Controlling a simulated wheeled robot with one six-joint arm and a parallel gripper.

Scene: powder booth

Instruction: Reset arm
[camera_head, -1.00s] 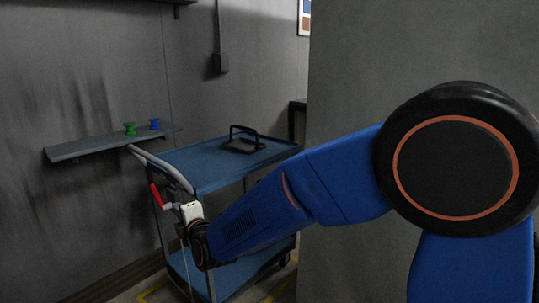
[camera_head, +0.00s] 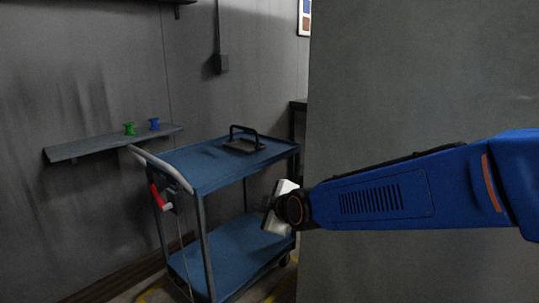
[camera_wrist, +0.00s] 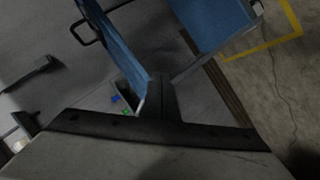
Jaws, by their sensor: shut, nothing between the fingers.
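My arm reaches in from the right in the head view. My gripper (camera_head: 278,207), with a pale body, is in front of the right side of the blue trolley (camera_head: 205,168), below its top shelf. In the wrist view its dark fingers (camera_wrist: 162,92) are together at the centre, with nothing between them. The trolley also shows upside down at the top of the wrist view (camera_wrist: 225,22). A red-handled tool (camera_head: 157,197) with a pale end hangs at the trolley's left front post, apart from my gripper.
A black handled frame (camera_head: 243,142) lies on the trolley's top. A wall shelf (camera_head: 90,146) holds a green spool (camera_head: 130,129) and a blue spool (camera_head: 154,124). A large grey panel (camera_head: 410,90) stands on the right, close behind my arm. Yellow floor lines (camera_wrist: 268,45) show.

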